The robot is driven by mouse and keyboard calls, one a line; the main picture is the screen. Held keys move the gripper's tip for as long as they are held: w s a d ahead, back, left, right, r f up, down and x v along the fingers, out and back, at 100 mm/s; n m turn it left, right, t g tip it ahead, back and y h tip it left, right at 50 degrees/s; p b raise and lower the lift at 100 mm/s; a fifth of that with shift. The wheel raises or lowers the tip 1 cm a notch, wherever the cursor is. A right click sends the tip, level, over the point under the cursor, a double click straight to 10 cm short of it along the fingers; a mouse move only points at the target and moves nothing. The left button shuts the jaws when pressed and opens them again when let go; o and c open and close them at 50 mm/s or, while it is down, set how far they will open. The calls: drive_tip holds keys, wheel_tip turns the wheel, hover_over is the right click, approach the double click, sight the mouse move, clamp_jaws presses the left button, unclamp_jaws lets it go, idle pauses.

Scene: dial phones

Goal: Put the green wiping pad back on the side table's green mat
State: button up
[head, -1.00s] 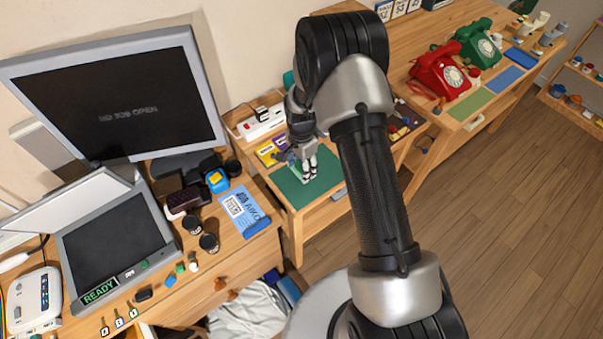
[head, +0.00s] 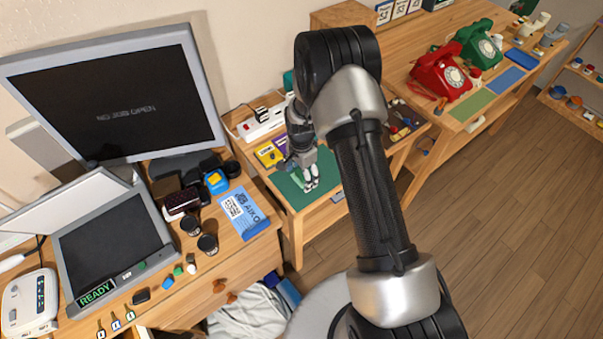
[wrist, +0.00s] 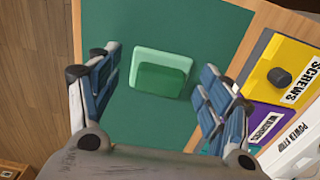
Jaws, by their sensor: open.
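The green wiping pad (wrist: 161,72) is a light green rounded block. In the wrist view it lies on the side table's dark green mat (wrist: 150,22), with bare mat around it. My gripper (wrist: 160,61) is open above the mat, one finger on each side of the pad, with visible gaps between the fingers and the pad. In the head view my gripper (head: 309,179) is low over the green mat (head: 292,197), and my arm hides part of the side table. The pad is mostly hidden by the fingers there.
Right of the mat in the wrist view are a yellow SCREWS box (wrist: 285,68), a purple box (wrist: 262,122) and a white power strip (wrist: 292,150). The desk with the monitor (head: 115,90) is at left. Red (head: 440,76) and green (head: 478,45) phones stand at upper right.

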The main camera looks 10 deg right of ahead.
wheel_tip(320, 180, up, 13)
drive_tip(key=p, duration=0.4)
wheel_tip(320, 180, up, 13)
drive_tip(key=n+t, duration=0.1)
drive_tip(key=n, duration=0.2)
hover_over(301, 174)
drive_tip(key=s, duration=0.3)
drive_tip(key=s+r+n+t, duration=0.1)
drive_tip(key=s+r+n, duration=0.2)
drive_tip(key=s+r, duration=0.6)
drive_tip(key=s+r+n+t, duration=0.1)
drive_tip(key=s+r+n, duration=0.2)
drive_tip(key=s, duration=0.5)
drive_tip(key=s+r+n+t, duration=0.1)
drive_tip(key=s+r+n, duration=0.3)
drive_tip(key=s, duration=0.5)
drive_tip(key=shift+d+t, duration=0.15)
drive_tip(key=shift+t, duration=0.15)
drive_tip(key=shift+r, duration=0.1)
drive_tip(key=shift+c, duration=0.6)
